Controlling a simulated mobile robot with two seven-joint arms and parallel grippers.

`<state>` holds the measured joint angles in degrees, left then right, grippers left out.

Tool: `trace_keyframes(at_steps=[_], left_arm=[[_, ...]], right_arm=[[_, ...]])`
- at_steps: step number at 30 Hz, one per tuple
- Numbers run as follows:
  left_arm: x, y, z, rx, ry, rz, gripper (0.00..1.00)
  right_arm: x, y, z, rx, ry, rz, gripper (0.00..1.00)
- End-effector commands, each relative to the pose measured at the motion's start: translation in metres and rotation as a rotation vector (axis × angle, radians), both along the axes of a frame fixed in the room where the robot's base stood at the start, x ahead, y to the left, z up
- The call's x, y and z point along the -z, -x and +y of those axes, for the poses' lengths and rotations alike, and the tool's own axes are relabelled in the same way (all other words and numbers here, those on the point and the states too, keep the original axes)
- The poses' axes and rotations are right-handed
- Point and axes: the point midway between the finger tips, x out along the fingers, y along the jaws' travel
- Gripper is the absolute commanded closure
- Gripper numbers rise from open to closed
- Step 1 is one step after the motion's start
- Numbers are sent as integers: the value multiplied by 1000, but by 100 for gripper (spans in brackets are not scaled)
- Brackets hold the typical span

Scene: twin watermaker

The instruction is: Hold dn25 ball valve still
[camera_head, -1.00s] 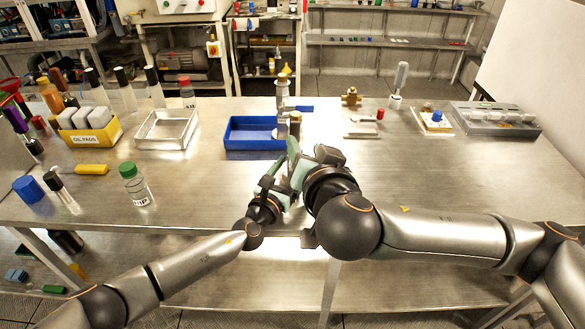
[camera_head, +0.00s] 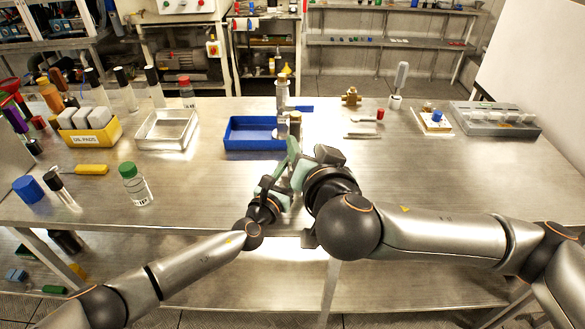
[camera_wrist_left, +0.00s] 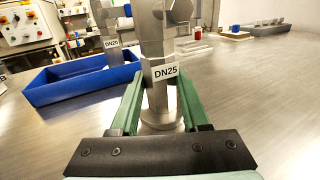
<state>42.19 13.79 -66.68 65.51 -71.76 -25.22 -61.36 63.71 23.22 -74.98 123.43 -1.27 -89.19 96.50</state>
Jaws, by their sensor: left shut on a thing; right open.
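The dn25 ball valve (camera_wrist_left: 163,95) is a silver metal body with a hex part and a white DN25 label, standing upright on a round foot in the left wrist view. My left gripper (camera_wrist_left: 158,105) is shut on its lower body, one green finger on each side. In the head view the valve (camera_head: 295,123) shows behind the hands, partly hidden, with a blue lever (camera_head: 301,108) near its top. My left gripper (camera_head: 291,152) reaches it from the front. My right gripper (camera_head: 303,172) is open close beside the left one; its fingers are partly hidden.
A blue tray (camera_head: 233,146) stands just left of the valve. A clear tray (camera_head: 143,143), a green-capped bottle (camera_head: 136,188) and a yellow-handled tool (camera_head: 92,169) are further left. The table right of the hands is mostly clear.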

Motion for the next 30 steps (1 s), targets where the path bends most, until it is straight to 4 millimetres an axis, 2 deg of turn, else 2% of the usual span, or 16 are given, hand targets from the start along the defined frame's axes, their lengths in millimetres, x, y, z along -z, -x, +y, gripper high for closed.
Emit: trace_keyframes(at_steps=[23, 24, 30], left_arm=[[1, 0, 1, -1, 0, 1, 100], [1, 0, 1, -1, 0, 1, 59], [1, 0, 1, -1, 0, 1, 81]], right_arm=[[0, 0, 0, 0, 0, 0, 50], [0, 0, 0, 0, 0, 0, 50], [0, 0, 0, 0, 0, 0, 50]])
